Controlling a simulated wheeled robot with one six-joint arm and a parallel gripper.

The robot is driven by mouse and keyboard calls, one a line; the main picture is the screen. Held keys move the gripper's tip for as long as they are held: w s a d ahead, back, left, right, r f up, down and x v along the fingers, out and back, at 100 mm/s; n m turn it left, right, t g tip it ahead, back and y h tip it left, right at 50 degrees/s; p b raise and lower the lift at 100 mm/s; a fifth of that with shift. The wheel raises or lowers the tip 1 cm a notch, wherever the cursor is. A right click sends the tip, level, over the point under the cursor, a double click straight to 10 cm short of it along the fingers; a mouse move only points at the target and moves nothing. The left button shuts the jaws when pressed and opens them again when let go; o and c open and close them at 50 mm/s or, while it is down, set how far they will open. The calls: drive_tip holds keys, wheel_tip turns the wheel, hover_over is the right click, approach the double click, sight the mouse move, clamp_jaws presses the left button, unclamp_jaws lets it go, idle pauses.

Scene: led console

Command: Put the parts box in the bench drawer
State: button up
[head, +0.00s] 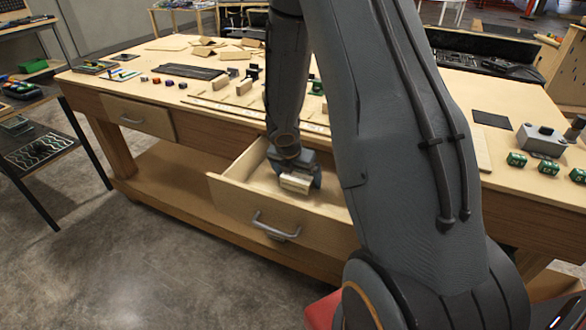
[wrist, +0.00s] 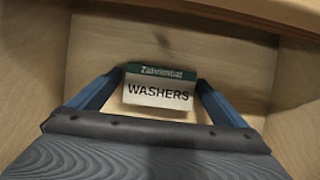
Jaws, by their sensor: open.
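The parts box (wrist: 158,95), a small pale box with a dark green band and the label "WASHERS", is inside the open bench drawer (head: 235,205). The box also shows in the head view (head: 295,184), below my gripper (head: 297,170). My gripper is open and reaches down into the drawer, with one blue finger on each side of the box in the wrist view. Small gaps seem to show between fingers and box. The drawer is pulled out from the bench front, with a metal handle (head: 275,228). My arm hides the drawer's right part.
A second, closed drawer (head: 140,117) is at the left of the bench. The bench top (head: 215,103) holds several small blocks, cardboard pieces and a dark mat. A grey device (head: 541,140) and green boxes stand at the right. The floor before the bench is clear at left.

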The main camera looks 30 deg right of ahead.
drive_tip(key=p+v, duration=0.2)
drive_tip(key=v, duration=1)
drive_tip(key=s+a+r+m+y, duration=0.1)
drive_tip(key=s+a+m, duration=0.3)
drive_tip(key=m, duration=0.4)
drive_tip(key=s+a+r+m+y, duration=0.1)
drive_tip(key=s+a+r+m, duration=0.2)
drive_tip(key=s+m, duration=0.3)
drive_tip(key=s+a+r+m+g+y, duration=0.1)
drive_tip(key=s+a+m, duration=0.3)
drive_tip(key=m, duration=0.7)
drive_tip(key=shift+s+a+r+m, duration=0.3)
drive_tip(key=shift+s+a+r, duration=0.1)
drive_tip(key=shift+s+r, duration=0.45)
drive_tip(key=shift+f+b, duration=0.65)
drive_tip(key=shift+f, duration=0.25)
drive_tip(key=shift+c, duration=0.5)
